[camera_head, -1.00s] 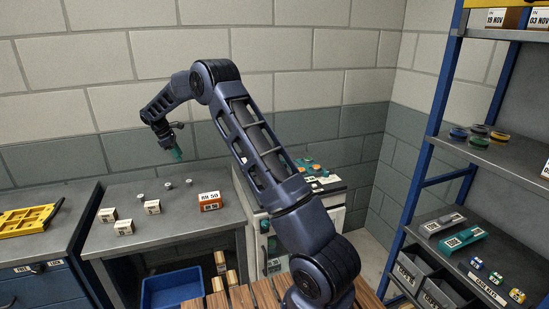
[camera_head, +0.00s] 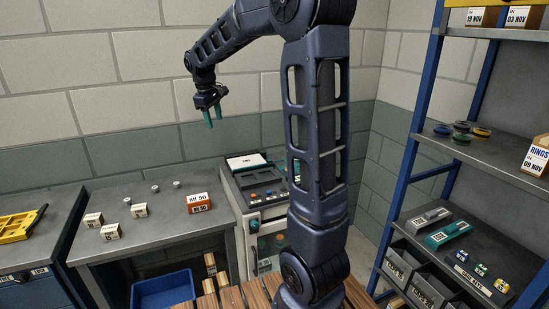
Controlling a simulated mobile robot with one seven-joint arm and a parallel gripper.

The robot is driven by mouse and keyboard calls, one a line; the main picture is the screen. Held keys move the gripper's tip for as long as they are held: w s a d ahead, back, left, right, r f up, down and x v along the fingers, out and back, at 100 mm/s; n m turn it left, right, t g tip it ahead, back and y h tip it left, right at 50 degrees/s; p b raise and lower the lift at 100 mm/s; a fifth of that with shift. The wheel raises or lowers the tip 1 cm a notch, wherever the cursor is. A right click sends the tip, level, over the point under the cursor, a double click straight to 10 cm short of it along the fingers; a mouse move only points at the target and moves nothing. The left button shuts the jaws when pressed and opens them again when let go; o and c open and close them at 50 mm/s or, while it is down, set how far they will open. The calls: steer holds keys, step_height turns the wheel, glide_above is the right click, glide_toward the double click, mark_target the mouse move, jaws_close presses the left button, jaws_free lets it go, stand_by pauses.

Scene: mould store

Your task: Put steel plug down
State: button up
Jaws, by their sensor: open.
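Several small steel plugs stand on the grey bench at the left, towards its back: a left plug (camera_head: 127,201), a middle plug (camera_head: 155,188) and a right plug (camera_head: 177,184). I cannot tell which of them is the task's plug. My gripper (camera_head: 212,118) is open and empty, with its green fingers pointing down. It hangs in the air well above the bench (camera_head: 165,222), in front of the wall, apart from the plugs.
An orange box marked RH 50 (camera_head: 199,203) and several small labelled boxes (camera_head: 110,232) stand on the bench. A machine with buttons (camera_head: 262,196) adjoins it. A blue bin (camera_head: 163,290) sits below. Blue-posted shelving (camera_head: 408,185) is at the right, a yellow frame (camera_head: 20,226) far left.

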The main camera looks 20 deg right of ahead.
steer(key=s+d+r+m+t+y, duration=0.15)
steer(key=s+d+m, duration=0.4)
steer(key=s, duration=1.05)
steer(key=s+d+f+m, duration=0.1)
steer(key=s+d+f, duration=0.1)
steer(key=s, duration=0.5)
steer(key=s+d+f+m+t, duration=0.1)
steer(key=s+d+f+m, duration=0.1)
steer(key=s, duration=0.6)
steer(key=shift+s+d+f, duration=0.15)
steer(key=shift+d+f, duration=0.55)
steer(key=shift+o, duration=0.4)
steer(key=shift+m+t, duration=0.25)
